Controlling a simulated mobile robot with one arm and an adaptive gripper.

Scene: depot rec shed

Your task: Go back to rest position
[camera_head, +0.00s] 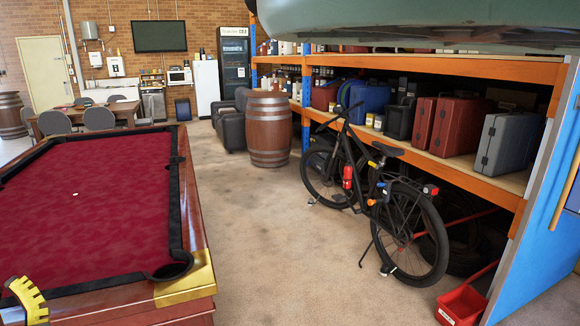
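My gripper does not show clearly in the head view. A curved yellow piece with dark notches (27,299) is cut off at the lower left, over the corner of the pool table. I cannot tell whether it is part of my arm or a separate thing. No held object is visible. The task names no other object.
A red-felt pool table (100,205) fills the left. A black bicycle (375,195) stands before orange shelving (505,190) at right. A red bin (462,304) sits lower right. A barrel (268,130) stands farther back. A green hull-like shape (420,22) overhangs above.

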